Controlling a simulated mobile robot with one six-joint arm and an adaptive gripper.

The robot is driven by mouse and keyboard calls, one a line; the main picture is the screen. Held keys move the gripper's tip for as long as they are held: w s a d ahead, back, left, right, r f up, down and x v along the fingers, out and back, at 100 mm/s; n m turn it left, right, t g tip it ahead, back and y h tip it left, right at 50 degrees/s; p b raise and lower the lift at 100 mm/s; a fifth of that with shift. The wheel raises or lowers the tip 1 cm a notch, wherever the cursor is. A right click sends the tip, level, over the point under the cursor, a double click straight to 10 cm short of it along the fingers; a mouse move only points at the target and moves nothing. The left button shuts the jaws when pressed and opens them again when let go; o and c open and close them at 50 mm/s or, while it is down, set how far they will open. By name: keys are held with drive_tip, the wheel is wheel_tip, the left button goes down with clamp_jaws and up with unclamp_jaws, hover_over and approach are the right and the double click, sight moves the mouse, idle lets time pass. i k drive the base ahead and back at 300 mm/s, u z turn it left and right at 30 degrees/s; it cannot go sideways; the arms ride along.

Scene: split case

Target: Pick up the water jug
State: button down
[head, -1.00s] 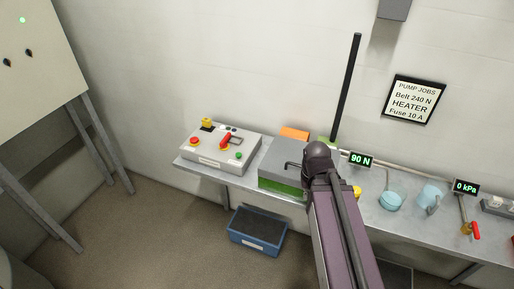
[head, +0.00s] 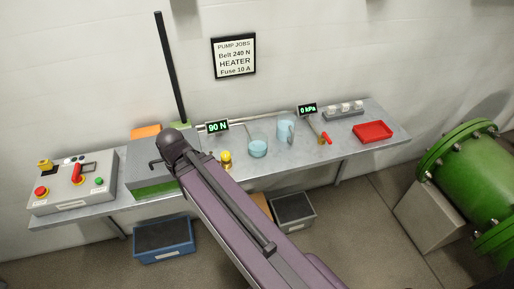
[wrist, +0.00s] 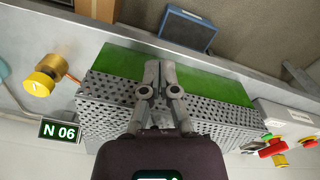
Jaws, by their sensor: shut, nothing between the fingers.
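The water jug (head: 286,131) is a pale blue, see-through vessel with a handle, standing upright on the metal bench right of centre in the head view. A round pale blue bowl (head: 257,148) stands in front and to the left of it. My gripper (wrist: 160,66) shows in the wrist view, with its fingers together and empty. It is over the grey perforated cover (wrist: 100,92) with a green base (wrist: 215,82), well left of the jug. In the head view my arm hides the gripper. A pale blue edge at the wrist view's left border is too cut off to identify.
A red-handled valve (head: 325,138), 0 kPa display (head: 307,110) and red tray (head: 373,132) are right of the jug. A tall black post (head: 170,68) rises behind the cover.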

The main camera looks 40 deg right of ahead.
sight(286, 120)
drive_tip(key=z, duration=0.8)
drive_tip(key=k, duration=0.7)
drive_tip(key=z, duration=0.4)
drive_tip(key=i, duration=0.5)
drive_tip(key=z, duration=0.05)
